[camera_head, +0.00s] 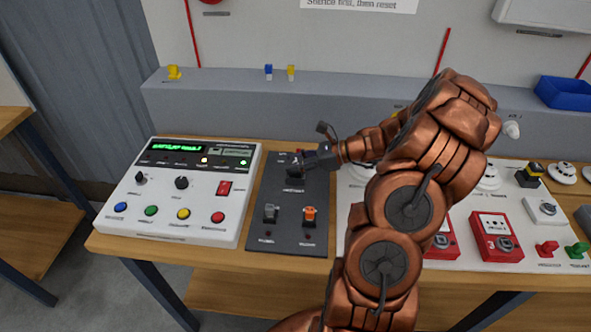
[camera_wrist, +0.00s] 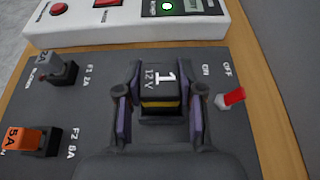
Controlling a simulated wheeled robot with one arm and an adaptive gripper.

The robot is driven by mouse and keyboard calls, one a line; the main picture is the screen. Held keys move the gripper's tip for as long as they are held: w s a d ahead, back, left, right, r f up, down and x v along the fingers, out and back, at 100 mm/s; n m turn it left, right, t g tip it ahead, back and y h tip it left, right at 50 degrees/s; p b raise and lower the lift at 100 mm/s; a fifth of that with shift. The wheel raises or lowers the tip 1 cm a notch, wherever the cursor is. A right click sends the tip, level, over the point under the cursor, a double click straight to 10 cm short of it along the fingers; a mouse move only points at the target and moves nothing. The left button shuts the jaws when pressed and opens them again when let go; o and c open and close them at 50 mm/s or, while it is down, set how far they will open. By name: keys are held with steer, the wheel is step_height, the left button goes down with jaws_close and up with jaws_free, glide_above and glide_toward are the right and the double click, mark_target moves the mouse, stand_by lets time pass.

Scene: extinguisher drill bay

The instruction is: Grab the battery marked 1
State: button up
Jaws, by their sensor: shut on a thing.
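The battery marked 1 (camera_wrist: 160,88) is a dark block with a white "1" and "12 V" on top and a yellow band. It sits on the dark panel (camera_head: 263,226), between the two fingers of my gripper (camera_wrist: 158,112). The fingers are shut on its sides, one at each side in the wrist view. In the head view my gripper (camera_head: 304,165) is at the upper part of the panel and hides most of the battery. I cannot tell whether the battery is lifted off the panel.
A red switch (camera_wrist: 232,97) marked ON and OFF stands close beside the battery. A grey fuse (camera_head: 271,213) and an orange fuse (camera_head: 309,215) stand on the same panel. A white control box (camera_head: 180,192) is at the left. Red call points (camera_head: 495,236) are at the right.

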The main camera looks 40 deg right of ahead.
jaws_close()
